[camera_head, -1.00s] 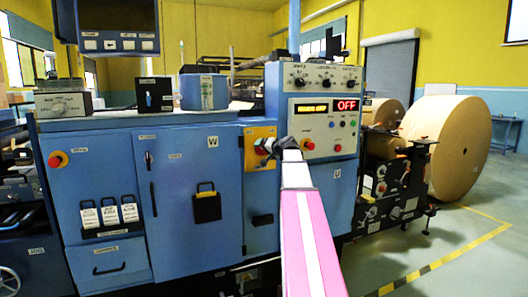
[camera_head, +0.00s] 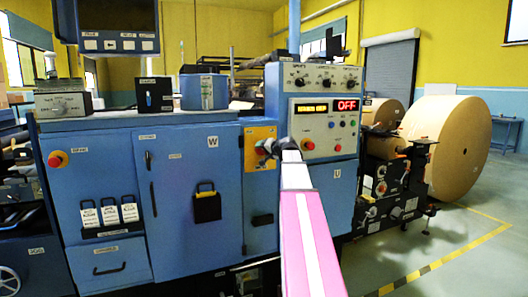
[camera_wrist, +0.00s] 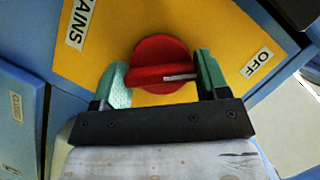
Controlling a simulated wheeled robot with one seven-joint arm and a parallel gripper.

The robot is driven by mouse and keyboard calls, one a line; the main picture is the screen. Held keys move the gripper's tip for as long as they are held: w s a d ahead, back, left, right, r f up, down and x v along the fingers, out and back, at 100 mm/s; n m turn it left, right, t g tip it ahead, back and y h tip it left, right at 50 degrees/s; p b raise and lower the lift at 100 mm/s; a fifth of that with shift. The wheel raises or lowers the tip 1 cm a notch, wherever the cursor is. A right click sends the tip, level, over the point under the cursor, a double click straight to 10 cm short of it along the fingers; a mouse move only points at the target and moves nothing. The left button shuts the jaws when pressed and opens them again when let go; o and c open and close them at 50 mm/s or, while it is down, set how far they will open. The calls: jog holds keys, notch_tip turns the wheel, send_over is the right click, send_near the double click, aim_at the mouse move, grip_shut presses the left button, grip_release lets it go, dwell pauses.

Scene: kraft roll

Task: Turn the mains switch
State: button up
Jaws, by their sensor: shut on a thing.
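The mains switch is a round red knob (camera_wrist: 160,52) with a raised red handle bar, on a yellow plate (camera_wrist: 215,25). In the wrist view the bar lies nearly level, and its white line is on the right half, toward the OFF label (camera_wrist: 257,63). The MAINS label (camera_wrist: 82,22) is at upper left. My gripper (camera_wrist: 161,72) has its green fingers at the two ends of the bar, shut on it. In the head view my gripper (camera_head: 266,149) is at the yellow plate (camera_head: 258,133) and covers most of the knob.
The control panel (camera_head: 322,125) beside the plate has a red display (camera_head: 347,105) reading OFF. A red stop button (camera_head: 57,160) is at far left.

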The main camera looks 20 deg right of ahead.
jog(key=m+y, duration=0.1)
jog(key=m, duration=0.2)
jog(key=shift+f+t+y, duration=0.1)
jog(key=shift+t+y, duration=0.2)
jog(key=shift+t, duration=0.1)
jog(key=m+t+y, duration=0.1)
jog(key=m, duration=0.3)
jog(key=m+t, duration=0.2)
jog(key=m, duration=0.2)
jog(key=shift+f+m, duration=0.15)
jog(key=shift+m, duration=0.15)
jog(key=shift+m+t+h, duration=0.4)
jog(key=shift+m+t, duration=0.7)
jog(key=shift+m, duration=1.4)
jog(key=o, duration=0.9)
jog(key=shift+o, duration=0.2)
jog(key=v, duration=1.1)
